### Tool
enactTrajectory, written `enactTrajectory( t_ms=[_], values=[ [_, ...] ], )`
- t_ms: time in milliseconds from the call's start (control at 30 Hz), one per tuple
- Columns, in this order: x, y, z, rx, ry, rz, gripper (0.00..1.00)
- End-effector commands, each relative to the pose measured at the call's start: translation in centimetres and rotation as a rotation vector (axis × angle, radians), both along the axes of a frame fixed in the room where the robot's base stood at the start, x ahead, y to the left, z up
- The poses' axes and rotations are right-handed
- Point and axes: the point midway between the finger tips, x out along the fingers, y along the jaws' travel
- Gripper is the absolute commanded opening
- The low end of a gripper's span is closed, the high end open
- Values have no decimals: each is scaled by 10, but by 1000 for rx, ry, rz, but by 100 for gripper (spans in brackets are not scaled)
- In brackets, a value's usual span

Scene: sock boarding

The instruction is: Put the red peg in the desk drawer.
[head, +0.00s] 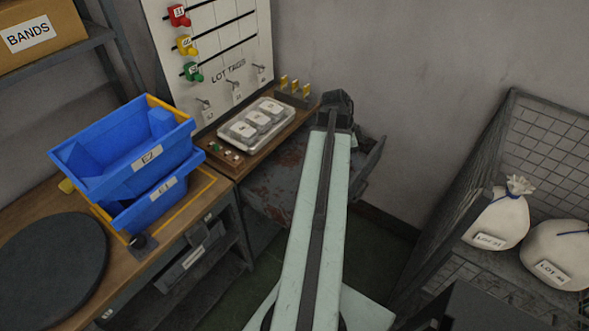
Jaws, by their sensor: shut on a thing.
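My gripper (338,103) is at the far end of my pale green arm, beyond the right end of the desk's back part. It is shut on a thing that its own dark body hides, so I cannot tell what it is. Just below and right of it, a dark grey open tray-like part, which looks like the pulled-out desk drawer (374,166), shows partly behind my arm. Its inside is mostly hidden. A red numbered piece (178,14) hangs at the top of the white lot tags board. I cannot make out a loose red peg for certain.
Yellow (186,44) and green (193,71) pieces hang below the red one. A tray of white blocks (256,122) and small coloured bits (226,153) lie on the desk. Stacked blue bins (130,150) stand left. A wire cage (520,130) with white sacks (500,218) stands right.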

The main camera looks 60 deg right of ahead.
Motion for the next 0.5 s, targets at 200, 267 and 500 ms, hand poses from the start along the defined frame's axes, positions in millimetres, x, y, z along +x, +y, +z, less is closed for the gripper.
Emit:
enactTrajectory(
  t_ms=[200,267,500],
  values=[
    [27,15,-44,39,-33,204,11],
    [42,22,-68,69,-50,341,11],
    [108,55,-152,234,-74,946,11]
  ],
)
